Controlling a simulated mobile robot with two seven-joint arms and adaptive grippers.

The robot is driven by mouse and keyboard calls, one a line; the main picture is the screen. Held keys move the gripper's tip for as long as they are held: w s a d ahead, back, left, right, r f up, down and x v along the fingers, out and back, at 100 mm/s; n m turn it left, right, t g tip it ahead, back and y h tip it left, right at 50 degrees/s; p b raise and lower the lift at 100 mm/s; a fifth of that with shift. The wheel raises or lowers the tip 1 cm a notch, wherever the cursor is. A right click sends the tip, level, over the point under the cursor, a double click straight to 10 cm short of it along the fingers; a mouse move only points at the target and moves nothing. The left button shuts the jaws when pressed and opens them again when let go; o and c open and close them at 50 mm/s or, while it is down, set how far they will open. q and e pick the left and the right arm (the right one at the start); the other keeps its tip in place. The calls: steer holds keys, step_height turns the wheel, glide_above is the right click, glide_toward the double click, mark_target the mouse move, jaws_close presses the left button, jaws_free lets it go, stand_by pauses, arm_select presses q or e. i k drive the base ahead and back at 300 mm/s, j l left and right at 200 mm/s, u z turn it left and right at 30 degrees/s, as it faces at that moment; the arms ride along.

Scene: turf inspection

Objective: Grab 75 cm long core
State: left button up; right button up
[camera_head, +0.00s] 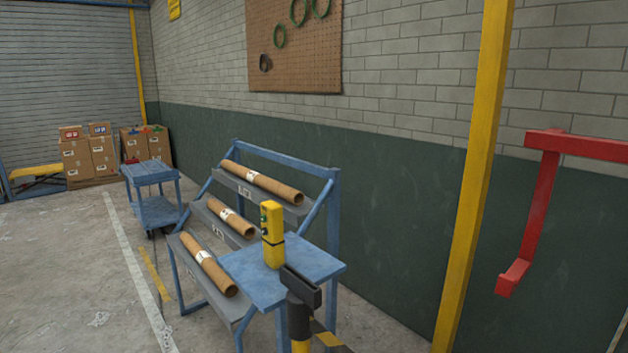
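Three brown cardboard cores lie on the sloped grey shelves of a blue rack (333,210). The top core (285,191) is on the highest shelf, the middle core (240,226) is below it, and the bottom core (218,276) is on the lowest shelf. Each has a white label around it, and the shelf fronts carry small tags too blurred to read. The middle core's right end is near a yellow handheld device (272,238), which stands on the rack's blue side table (318,265).
A yellow column (474,180) and a red bracket (541,200) are at right. A blue cart (151,172) and cardboard boxes (88,160) stand at back left. The left floor is mostly clear.

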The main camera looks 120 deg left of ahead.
mark_target(288, 194)
steer(key=u, duration=4.35)
steer(key=i+j+u, duration=0.9)
steer(key=i+u, duration=0.15)
steer(key=i+j, duration=0.15)
steer(key=i, duration=0.5)
steer(key=i+j, duration=0.15)
steer(key=i, duration=0.55)
steer(key=i+z, duration=0.35)
steer(key=i+j+z, duration=0.1)
steer(key=i+z, duration=0.25)
steer(key=i+j+z, duration=0.15)
steer(key=i+z, duration=0.2)
steer(key=i+j+z, duration=0.1)
steer(key=z, duration=0.3)
steer(key=i+j+z, duration=0.15)
steer(key=z, duration=0.3)
steer(key=i+j+z, duration=0.25)
steer(key=z, duration=0.15)
